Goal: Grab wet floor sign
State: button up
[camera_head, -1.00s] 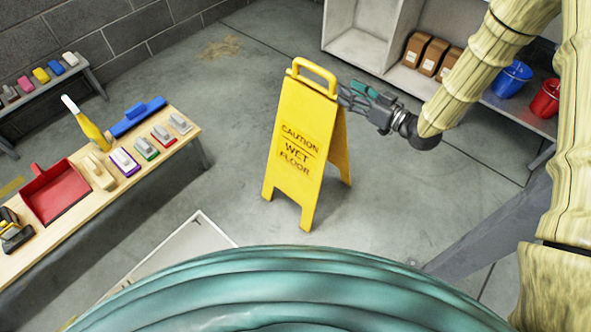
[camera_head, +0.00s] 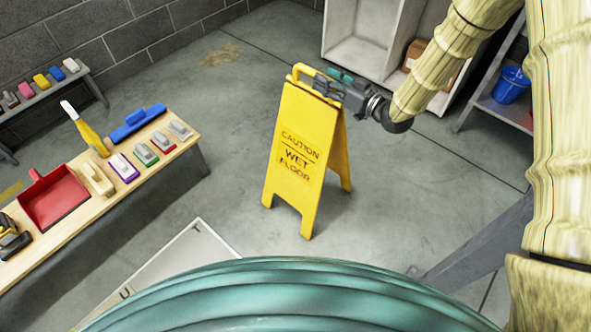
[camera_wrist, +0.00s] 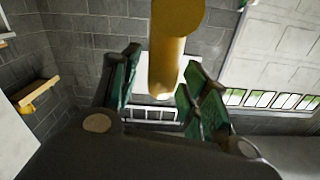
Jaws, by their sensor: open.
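The yellow wet floor sign (camera_head: 301,152) stands upright and spread open on the concrete floor, in the middle of the head view. Its looped handle is at the top. My gripper (camera_head: 318,80) is at the handle's height and overlaps its right side in the head view. In the wrist view, the yellow handle (camera_wrist: 177,45) comes in from the top and lies between the open green-padded fingers of my gripper (camera_wrist: 160,88). I cannot tell whether a finger touches it.
A wooden bench (camera_head: 125,192) on the left holds several brushes and a red dustpan (camera_head: 56,199). A white shelf (camera_head: 368,48) stands behind the sign. A blue bucket (camera_head: 510,85) is on a rack at the right. The floor around the sign is clear.

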jog(key=shift+x, duration=1.2)
grip_shut()
jog(key=shift+r, duration=0.15)
